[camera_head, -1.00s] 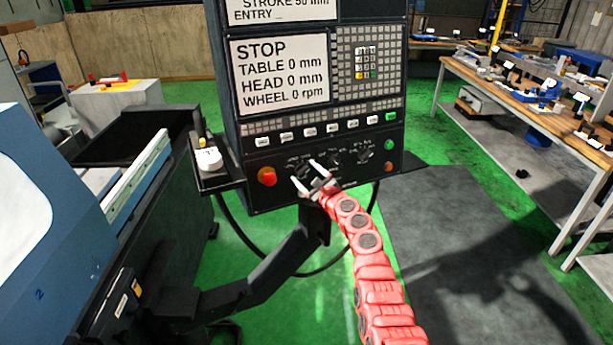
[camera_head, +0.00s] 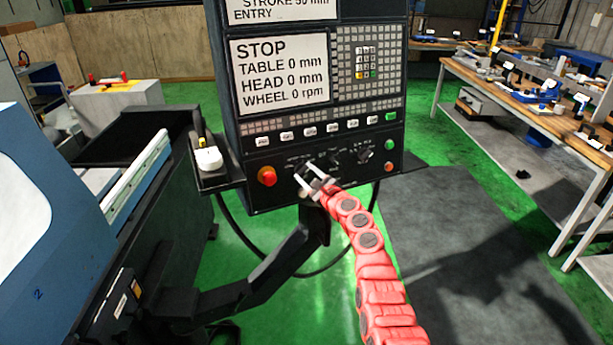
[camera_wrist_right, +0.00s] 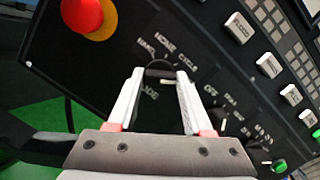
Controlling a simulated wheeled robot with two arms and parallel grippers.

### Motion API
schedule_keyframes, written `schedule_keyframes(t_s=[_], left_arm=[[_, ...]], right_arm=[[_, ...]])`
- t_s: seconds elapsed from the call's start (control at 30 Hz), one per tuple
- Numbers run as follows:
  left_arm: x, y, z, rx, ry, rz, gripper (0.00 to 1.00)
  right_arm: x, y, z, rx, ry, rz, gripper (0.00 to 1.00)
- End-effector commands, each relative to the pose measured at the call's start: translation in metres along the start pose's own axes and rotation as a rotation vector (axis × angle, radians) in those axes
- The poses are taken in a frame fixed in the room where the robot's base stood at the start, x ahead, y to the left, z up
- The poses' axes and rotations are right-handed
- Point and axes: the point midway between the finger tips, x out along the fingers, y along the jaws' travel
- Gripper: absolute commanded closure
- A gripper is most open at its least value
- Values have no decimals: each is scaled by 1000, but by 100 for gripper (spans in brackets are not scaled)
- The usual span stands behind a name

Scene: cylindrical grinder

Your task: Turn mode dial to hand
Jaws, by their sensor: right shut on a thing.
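The mode dial (camera_wrist_right: 160,68) is a dark knob on the black control panel (camera_head: 225,105), with HAND, HOME and CYCLE lettering around it in the right wrist view. My right gripper (camera_wrist_right: 160,76) has its two pale fingers on either side of the dial and is shut on it. In the head view my right gripper (camera_head: 305,176) reaches the lower panel from below, and its fingers partly hide the dial. Which label the dial points to cannot be told. My left gripper is not in view.
A red mushroom button (camera_head: 267,176) sits left of the dial. Other dials (camera_head: 363,150) lie to its right, beneath a row of white keys (camera_head: 309,132). The screen (camera_head: 282,73) reads STOP. A side shelf (camera_head: 215,180) juts out at the panel's left.

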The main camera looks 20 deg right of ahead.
Motion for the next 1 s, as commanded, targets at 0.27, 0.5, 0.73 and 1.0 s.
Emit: schedule_keyframes(t_s=[0.27, 0.5, 0.73, 1.0], left_arm=[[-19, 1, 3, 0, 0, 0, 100], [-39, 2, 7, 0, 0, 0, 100], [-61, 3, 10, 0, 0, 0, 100], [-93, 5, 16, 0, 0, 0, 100]], right_arm=[[0, 2, -4, -205, 0, 44, 100], [0, 1, -3, -432, -1, 89, 100], [0, 2, -5, -646, 1, 134, 100], [0, 2, -4, -897, -1, 186, 100]])
